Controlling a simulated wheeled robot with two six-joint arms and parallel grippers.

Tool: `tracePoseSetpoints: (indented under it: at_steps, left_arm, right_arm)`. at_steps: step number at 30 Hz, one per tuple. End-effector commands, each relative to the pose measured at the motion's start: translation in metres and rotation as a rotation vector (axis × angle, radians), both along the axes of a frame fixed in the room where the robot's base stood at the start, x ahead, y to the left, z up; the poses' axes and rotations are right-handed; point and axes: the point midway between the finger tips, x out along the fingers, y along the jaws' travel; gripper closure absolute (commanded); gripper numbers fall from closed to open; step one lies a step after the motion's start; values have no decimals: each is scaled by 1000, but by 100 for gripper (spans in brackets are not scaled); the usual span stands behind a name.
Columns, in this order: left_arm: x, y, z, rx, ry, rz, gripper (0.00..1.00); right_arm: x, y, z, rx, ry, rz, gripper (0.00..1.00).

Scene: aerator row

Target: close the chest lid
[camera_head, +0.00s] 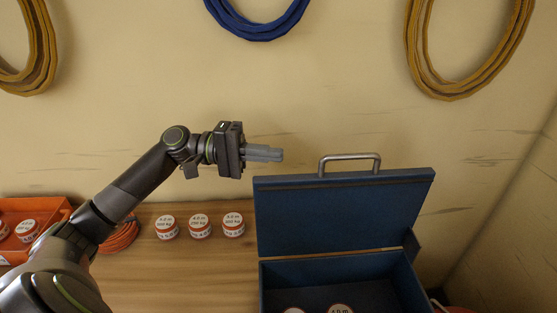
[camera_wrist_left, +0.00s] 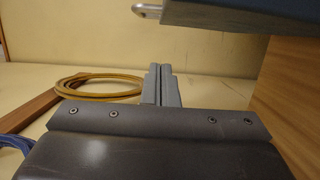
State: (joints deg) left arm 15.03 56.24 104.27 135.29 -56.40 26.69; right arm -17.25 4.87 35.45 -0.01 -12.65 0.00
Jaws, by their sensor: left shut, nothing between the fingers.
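A blue chest (camera_head: 408,285) stands on the wooden bench, with its lid (camera_head: 345,218) raised and open at the back. A metal handle (camera_head: 350,160) sits on the lid's top edge. Inside the chest, parts of labelled round items (camera_head: 341,309) show at the bottom of the picture. My left gripper (camera_head: 280,155) is shut and empty, to the left of the handle and just above the lid's upper left corner, apart from both in the picture. In the left wrist view its shut fingers (camera_wrist_left: 161,85) point ahead, and a blue-grey edge that looks like the lid (camera_wrist_left: 240,20) is at the upper right.
Several red-and-white labelled items (camera_head: 199,226) stand on the bench (camera_head: 185,275) left of the chest. An orange tray (camera_head: 50,211) and an orange coil (camera_head: 120,236) lie further left. Blue (camera_head: 257,25) and yellow coils (camera_head: 415,50) hang on the wall.

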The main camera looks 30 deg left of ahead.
Motion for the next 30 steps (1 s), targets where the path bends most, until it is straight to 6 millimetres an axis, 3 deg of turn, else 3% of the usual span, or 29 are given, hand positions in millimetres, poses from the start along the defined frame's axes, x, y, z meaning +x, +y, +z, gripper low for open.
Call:
tracePoseSetpoints:
  at_steps: [4,12,30]
  left_arm:
    - [7,-19,4,-5,-1,-1,100]
    - [-22,-35,2,1,3,0,100]
    - [-28,-39,0,5,-6,0,100]
  right_arm:
    - [2,1,12,1,-4,0,100]
    - [3,6,31,7,-6,-2,100]
    - [3,7,33,8,-6,-2,100]
